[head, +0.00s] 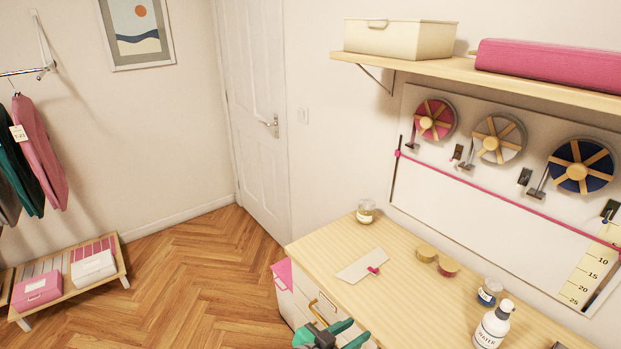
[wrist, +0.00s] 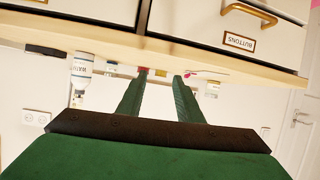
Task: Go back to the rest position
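My gripper (head: 350,333) shows at the bottom edge of the head view, by the front edge of the wooden worktable (head: 400,300) and its drawers. In the wrist view, which looks upside down, its two green fingers (wrist: 160,76) stand apart with nothing held between them. Most of my arm is out of the head view.
A shelf (head: 450,68) hangs above.

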